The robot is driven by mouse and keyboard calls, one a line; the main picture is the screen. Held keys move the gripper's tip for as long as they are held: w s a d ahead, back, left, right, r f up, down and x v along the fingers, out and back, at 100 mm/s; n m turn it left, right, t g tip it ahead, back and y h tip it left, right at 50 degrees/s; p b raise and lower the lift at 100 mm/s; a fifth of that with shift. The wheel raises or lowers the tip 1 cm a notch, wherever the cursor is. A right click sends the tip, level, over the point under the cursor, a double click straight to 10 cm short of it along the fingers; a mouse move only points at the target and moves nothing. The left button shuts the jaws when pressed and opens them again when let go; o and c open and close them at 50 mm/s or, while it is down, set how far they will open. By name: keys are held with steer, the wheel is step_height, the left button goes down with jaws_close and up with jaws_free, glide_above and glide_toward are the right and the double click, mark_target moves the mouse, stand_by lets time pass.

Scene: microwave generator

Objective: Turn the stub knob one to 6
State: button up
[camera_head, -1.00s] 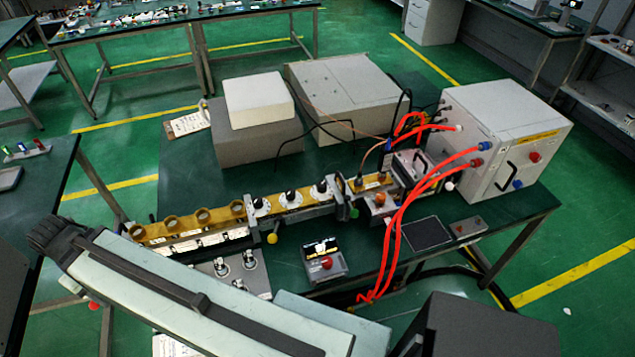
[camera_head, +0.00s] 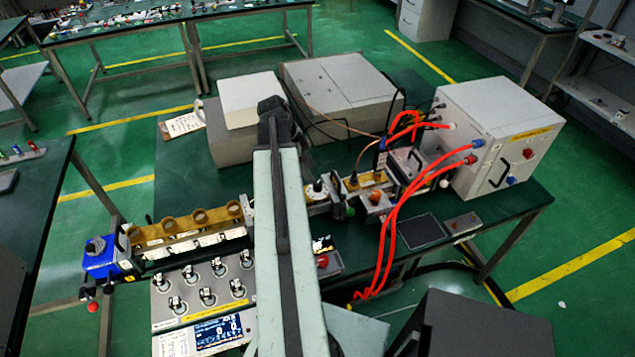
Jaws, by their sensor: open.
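A row of three black knobs on white dials sits along the brass-coloured waveguide (camera_head: 188,227) on the table. Only the right-hand knob (camera_head: 317,188) shows clearly now. My arm covers the middle knob and most or all of the left one. The pictures do not let me read the numbers on the dials. My raised pale arm (camera_head: 282,230) crosses the middle of the view, its dark far end (camera_head: 272,108) in front of the pale boxes. I cannot make out my gripper's jaws; they seem hidden behind or below the arm.
A grey control panel (camera_head: 165,312) with several switches and a lit display stands at the front left. A blue unit (camera_head: 104,262) is at the waveguide's left end. Red cables (camera_head: 400,225) loop from a large white cabinet (camera_head: 493,130) on the right.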

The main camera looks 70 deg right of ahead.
mark_target(317, 183)
steer(key=b+x, duration=0.3)
steer(key=x, duration=0.1)
steer(key=b+x, duration=0.3)
steer(key=b, duration=0.1)
steer(key=shift+f, duration=0.5)
steer(key=shift+r, duration=0.1)
steer(key=shift+c, duration=0.3)
jaws_close()
